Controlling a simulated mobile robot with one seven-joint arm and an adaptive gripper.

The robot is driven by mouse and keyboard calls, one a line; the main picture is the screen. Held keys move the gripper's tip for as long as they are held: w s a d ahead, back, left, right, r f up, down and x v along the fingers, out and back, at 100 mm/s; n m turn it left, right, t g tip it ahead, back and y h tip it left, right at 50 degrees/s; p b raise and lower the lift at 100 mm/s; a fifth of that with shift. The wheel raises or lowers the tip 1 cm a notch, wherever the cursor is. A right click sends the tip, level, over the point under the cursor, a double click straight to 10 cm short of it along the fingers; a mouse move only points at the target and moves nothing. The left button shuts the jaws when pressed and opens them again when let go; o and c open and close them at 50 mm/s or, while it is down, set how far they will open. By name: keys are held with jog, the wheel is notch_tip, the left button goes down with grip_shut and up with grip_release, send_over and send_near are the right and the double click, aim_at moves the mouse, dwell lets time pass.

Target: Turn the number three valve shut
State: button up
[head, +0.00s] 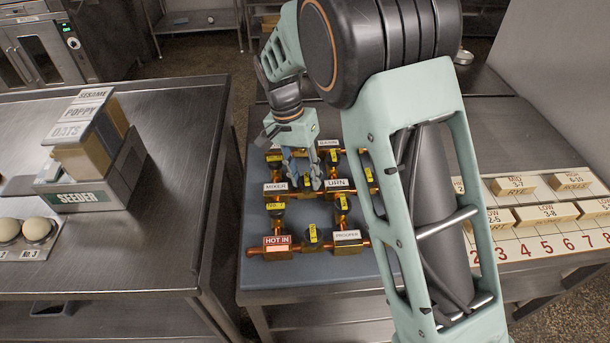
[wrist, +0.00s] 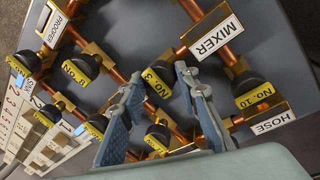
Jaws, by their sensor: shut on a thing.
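The number three valve (wrist: 156,80) has a black knob and a yellow "NO. 3" label, and sits on copper pipe near the MIXER block (wrist: 211,38) in the wrist view. My gripper (wrist: 160,76) has one blue-padded finger on each side of this knob and is shut on it. In the head view my gripper (head: 304,186) points down at the valve board between the MIXER (head: 275,188) and URN (head: 338,184) blocks. Its fingers partly hide the valve there. I cannot tell how far the knob is turned.
Several similar black knobs with yellow labels stand close by, including NO. 10 (wrist: 256,92) in the wrist view. The red HOT IN block (head: 277,244) and PROOFER block (head: 347,240) are at the board's front. A seeder box (head: 90,195) stands on the left counter; a numbered board (head: 540,235) lies right.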

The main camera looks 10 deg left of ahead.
dwell(0.3)
jog(key=o, duration=1.2)
jog(key=shift+c, duration=0.2)
jog(key=v, duration=1.2)
jog(key=shift+d+r, duration=0.1)
jog(key=shift+r, duration=0.05)
